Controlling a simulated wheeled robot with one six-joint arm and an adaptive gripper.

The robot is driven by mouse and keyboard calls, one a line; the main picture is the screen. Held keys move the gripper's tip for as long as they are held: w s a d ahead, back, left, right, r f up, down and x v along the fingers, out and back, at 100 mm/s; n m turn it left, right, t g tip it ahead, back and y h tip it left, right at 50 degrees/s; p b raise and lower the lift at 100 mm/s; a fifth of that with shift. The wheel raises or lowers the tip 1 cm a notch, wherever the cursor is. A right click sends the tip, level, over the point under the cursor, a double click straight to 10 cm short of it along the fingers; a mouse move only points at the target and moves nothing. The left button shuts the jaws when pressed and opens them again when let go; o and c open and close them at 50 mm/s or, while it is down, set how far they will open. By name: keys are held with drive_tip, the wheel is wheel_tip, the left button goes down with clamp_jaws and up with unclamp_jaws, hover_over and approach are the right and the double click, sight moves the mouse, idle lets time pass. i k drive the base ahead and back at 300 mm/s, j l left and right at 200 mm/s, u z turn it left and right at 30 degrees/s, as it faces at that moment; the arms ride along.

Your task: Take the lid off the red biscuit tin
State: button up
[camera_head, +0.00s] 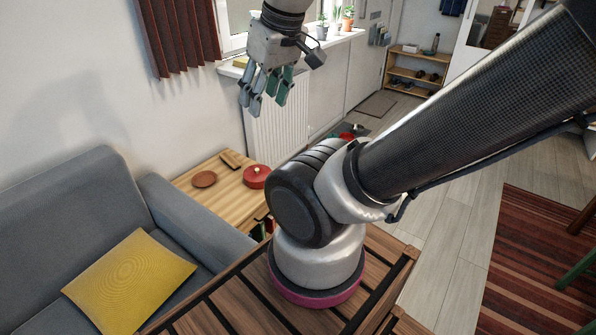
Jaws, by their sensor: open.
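A round red tin (254,178) stands on the wooden side table beside the sofa, with its lid on and a small light knob at the top centre. Part of its right side is close to my arm in the picture. My gripper (264,102) hangs in the air at the upper middle, fingers pointing down. Its fingers are spread, with nothing between them. It appears well above the table and apart from the tin.
The side table (222,197) also holds a brown round disc (204,179) and a small brown block (231,160). A grey sofa (70,215) with a yellow cushion (130,282) is at left. A radiator (277,140) and windowsill stand behind.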

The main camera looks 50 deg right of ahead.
sight(258, 173)
drive_tip(key=l+z, duration=0.1)
drive_tip(key=z, duration=0.25)
drive_tip(key=l+z, duration=0.15)
drive_tip(key=z, duration=0.25)
drive_tip(key=i+l+u, duration=0.1)
drive_tip(key=l, duration=0.25)
drive_tip(key=i+l, duration=0.15)
drive_tip(key=l, duration=0.25)
drive_tip(key=i+l+u, duration=0.15)
drive_tip(key=l, duration=0.2)
drive_tip(key=i+l, duration=0.1)
drive_tip(key=l, duration=0.3)
drive_tip(key=i+l+u, duration=0.2)
drive_tip(key=i, duration=0.25)
drive_tip(key=i+l+u, duration=0.2)
drive_tip(key=i+l, duration=0.1)
drive_tip(key=i, duration=0.1)
